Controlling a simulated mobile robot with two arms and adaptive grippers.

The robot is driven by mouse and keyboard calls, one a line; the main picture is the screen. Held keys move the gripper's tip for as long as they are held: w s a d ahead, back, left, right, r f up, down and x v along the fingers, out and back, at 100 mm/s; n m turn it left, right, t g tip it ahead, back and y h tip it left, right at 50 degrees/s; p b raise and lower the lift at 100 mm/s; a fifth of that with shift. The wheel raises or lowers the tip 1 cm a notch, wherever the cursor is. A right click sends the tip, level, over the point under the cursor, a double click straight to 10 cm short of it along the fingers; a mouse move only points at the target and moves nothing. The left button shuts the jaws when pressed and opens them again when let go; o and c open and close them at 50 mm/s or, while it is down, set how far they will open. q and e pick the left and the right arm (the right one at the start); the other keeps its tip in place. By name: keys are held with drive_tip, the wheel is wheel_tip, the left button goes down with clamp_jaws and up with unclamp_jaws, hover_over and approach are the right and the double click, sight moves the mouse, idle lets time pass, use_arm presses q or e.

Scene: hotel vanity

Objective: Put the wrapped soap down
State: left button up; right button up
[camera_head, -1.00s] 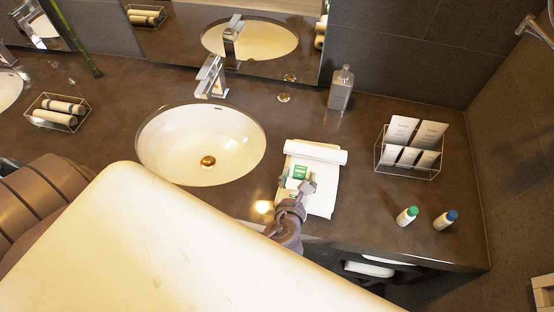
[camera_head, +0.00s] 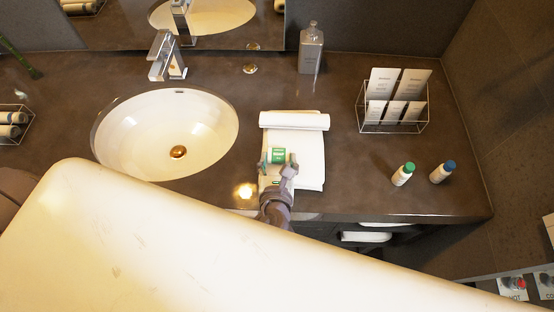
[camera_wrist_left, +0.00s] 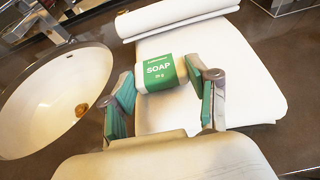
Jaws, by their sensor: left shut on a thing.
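The wrapped soap (camera_head: 277,155) is a small white block with a green band; the left wrist view shows its "SOAP" label (camera_wrist_left: 159,70). My left gripper (camera_head: 278,164) comes from the counter's front edge and is shut on the soap, with a finger on each side. The fingers also show in the left wrist view (camera_wrist_left: 163,84). The soap is over the white folded towel (camera_head: 311,160), near its rolled far end; I cannot tell whether it touches the cloth. My right gripper is not in view.
The sink (camera_head: 133,133) lies left of the towel. A soap dispenser (camera_head: 311,52) stands behind. A wire rack of cards (camera_head: 394,128) and two small bottles, green-capped (camera_head: 403,175) and blue-capped (camera_head: 442,172), stand to the right. Bare counter lies between towel and bottles.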

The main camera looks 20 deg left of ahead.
use_arm(q)
drive_tip(key=o, duration=0.5)
drive_tip(key=shift+s+d+f, duration=0.1)
drive_tip(key=shift+d+f, duration=0.05)
drive_tip(key=o, duration=0.4)
drive_tip(key=shift+s+r, duration=0.2)
drive_tip(key=shift+s, duration=0.05)
drive_tip(key=shift+b+v, duration=0.9)
drive_tip(key=shift+v, duration=4.8)
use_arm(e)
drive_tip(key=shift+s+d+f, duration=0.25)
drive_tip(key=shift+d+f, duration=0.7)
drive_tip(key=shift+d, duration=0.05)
